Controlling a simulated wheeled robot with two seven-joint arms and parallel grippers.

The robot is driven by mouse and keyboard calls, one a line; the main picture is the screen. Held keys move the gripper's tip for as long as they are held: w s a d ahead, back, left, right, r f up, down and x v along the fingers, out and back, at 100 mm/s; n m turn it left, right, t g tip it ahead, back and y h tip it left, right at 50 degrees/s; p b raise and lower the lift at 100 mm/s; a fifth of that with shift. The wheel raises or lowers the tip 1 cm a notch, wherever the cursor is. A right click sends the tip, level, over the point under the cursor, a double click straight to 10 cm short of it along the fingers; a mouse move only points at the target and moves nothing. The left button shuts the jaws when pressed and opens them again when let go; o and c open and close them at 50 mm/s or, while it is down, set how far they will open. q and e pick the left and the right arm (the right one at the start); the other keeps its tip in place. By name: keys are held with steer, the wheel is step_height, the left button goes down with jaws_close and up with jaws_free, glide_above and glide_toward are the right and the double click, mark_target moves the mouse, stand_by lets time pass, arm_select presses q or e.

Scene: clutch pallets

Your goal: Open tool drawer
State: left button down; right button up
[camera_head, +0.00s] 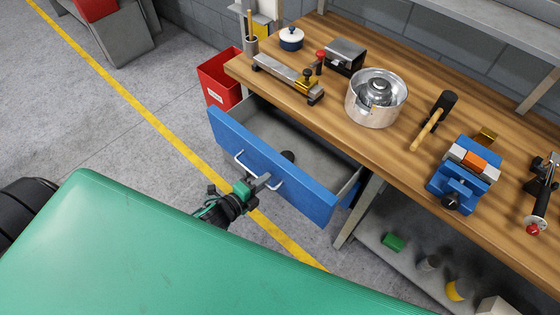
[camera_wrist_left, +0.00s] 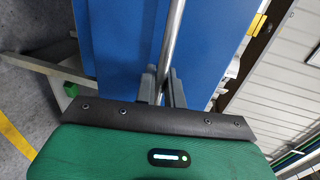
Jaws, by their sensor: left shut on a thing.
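The tool drawer (camera_head: 262,160) has a blue front and a grey inside, and it stands pulled out from under the wooden workbench (camera_head: 330,118). A small dark round object (camera_head: 288,156) lies inside it. The drawer's metal handle (camera_head: 238,160) is a bar across the blue front. My left gripper (camera_head: 262,182) is at the right part of this handle, shut on it. In the left wrist view the gripper's fingers (camera_wrist_left: 163,88) close around the silver bar (camera_wrist_left: 174,40) in front of the blue panel. My right gripper is not in view.
On the bench are a metal pot (camera_head: 376,98), a mallet (camera_head: 434,120), a blue vise (camera_head: 464,172) and other tools. A red bin (camera_head: 218,80) stands left of the drawer. A lower shelf (camera_head: 400,262) holds several small items.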

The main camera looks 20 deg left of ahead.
arm_select(q)
steer(key=f+p+v, duration=0.1)
steer(key=f+v, duration=0.1)
steer(key=v, duration=0.8)
steer(key=shift+s+a, duration=0.2)
steer(key=shift+s, duration=0.3)
steer(key=c, duration=1.6)
jaws_free()
steer(key=shift+c, duration=0.2)
steer(key=b+v, duration=0.2)
steer(key=v, duration=1.1)
steer(key=shift+s+b, duration=0.35)
steer(key=shift+s, duration=0.05)
steer(key=shift+a, duration=0.1)
